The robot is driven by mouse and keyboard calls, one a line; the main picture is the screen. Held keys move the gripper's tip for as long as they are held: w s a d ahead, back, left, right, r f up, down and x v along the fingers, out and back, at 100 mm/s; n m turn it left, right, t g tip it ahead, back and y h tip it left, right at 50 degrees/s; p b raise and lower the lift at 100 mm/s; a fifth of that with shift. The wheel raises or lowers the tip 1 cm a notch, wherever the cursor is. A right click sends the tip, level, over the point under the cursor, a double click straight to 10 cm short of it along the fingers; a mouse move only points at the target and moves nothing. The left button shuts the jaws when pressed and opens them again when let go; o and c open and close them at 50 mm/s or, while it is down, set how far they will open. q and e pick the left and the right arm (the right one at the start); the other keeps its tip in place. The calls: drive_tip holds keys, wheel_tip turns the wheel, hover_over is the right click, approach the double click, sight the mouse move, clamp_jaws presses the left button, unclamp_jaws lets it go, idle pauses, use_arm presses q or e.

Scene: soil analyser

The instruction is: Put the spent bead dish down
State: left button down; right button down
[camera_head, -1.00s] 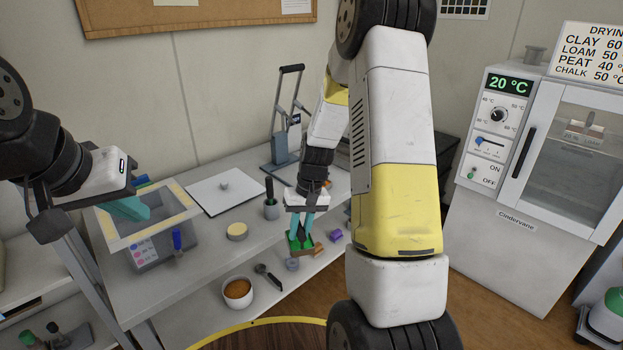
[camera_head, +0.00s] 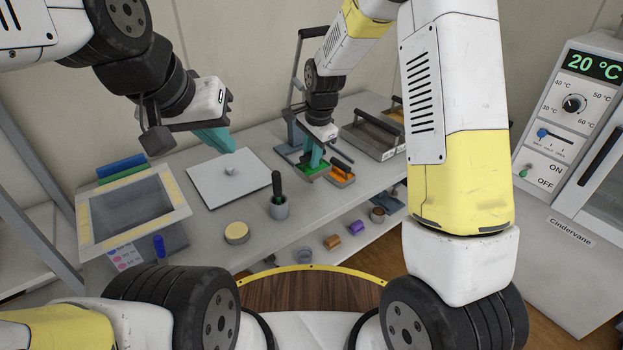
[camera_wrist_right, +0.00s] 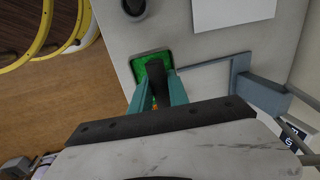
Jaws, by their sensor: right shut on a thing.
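The spent bead dish (camera_head: 314,171) is a small green tray, low over the bench beside the press in the head view. In the right wrist view the green dish (camera_wrist_right: 140,66) has a dark upright grip between the teal fingers. My right gripper (camera_head: 311,158) is shut on that grip from above. I cannot tell whether the dish touches the bench. My left gripper (camera_head: 217,142) is empty above the white square plate (camera_head: 205,190); its teal fingers overlap, so its opening is unclear.
An orange dish (camera_head: 341,174) sits close to the right of the green one. The grey press (camera_head: 291,133) stands behind, and a handled metal tray (camera_head: 371,137) lies further right. A pot with a dark-handled tool (camera_head: 279,208) stands left. Several small items lie on the lower shelf.

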drive_tip(key=shift+a+f, duration=0.2)
drive_tip(key=shift+f, duration=0.1)
wheel_tip(320, 180, down, 9)
drive_tip(key=shift+a+f, duration=0.1)
drive_tip(key=shift+f, duration=0.1)
drive_tip(key=c, duration=1.3)
unclamp_jaws()
drive_tip(key=shift+o, duration=0.2)
